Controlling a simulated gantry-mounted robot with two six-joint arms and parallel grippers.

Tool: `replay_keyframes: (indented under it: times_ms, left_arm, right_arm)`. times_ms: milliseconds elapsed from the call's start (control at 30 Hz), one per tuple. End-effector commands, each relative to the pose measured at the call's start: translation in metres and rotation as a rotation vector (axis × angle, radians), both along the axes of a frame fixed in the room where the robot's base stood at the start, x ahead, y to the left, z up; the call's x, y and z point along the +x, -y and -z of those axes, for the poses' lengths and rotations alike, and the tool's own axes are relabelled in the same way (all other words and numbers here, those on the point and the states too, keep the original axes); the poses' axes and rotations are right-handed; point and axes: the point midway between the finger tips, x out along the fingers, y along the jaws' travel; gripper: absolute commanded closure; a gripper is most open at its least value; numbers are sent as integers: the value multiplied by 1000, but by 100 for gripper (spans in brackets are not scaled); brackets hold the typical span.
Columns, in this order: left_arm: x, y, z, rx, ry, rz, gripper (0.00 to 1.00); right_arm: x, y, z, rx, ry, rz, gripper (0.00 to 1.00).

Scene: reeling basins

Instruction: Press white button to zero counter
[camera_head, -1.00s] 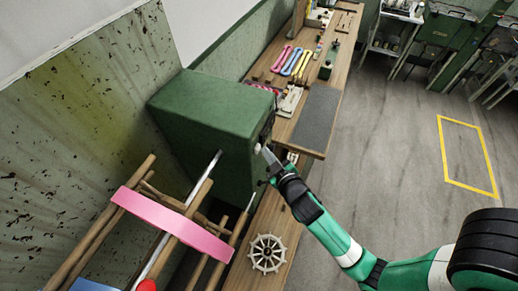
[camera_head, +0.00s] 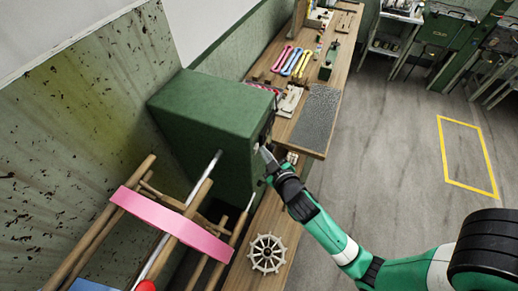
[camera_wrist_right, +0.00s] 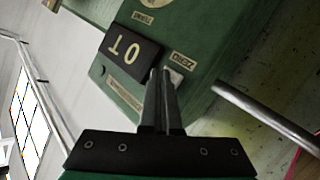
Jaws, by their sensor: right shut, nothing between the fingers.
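The green counter box (camera_head: 208,120) stands on the bench. In the right wrist view, its face (camera_wrist_right: 195,25) appears upside down, with a black counter display (camera_wrist_right: 131,54) showing pale digits. A small white button (camera_wrist_right: 175,76) sits beside the display, next to a label reading ZERO (camera_wrist_right: 183,61). My right gripper (camera_head: 262,150) is shut and empty at the face of the box. In the right wrist view, its fingertips (camera_wrist_right: 160,72) overlap the button's edge; I cannot tell whether they touch it. My left gripper is out of view.
A wooden reel frame with a pink band (camera_head: 170,222) stands in front of the box. A pale spoked wheel (camera_head: 267,253) lies on the bench (camera_head: 295,230). Colored skeins (camera_head: 291,61) and a grey mat (camera_head: 315,119) lie beyond. The floor to the right is open.

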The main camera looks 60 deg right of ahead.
Motion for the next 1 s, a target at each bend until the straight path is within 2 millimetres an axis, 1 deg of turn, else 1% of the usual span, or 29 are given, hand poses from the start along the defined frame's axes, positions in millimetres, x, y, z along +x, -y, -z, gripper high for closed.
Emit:
replay_keyframes:
  times_ms: [367, 700, 1000]
  left_arm:
    - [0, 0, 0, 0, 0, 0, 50]
    - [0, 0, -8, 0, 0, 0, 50]
    - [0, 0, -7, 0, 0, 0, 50]
  right_arm:
    - [0, 0, 0, 0, 0, 0, 100]
    - [-16, 2, -2, 0, 0, 1, 100]
    - [-18, 2, -1, 0, 0, 0, 100]
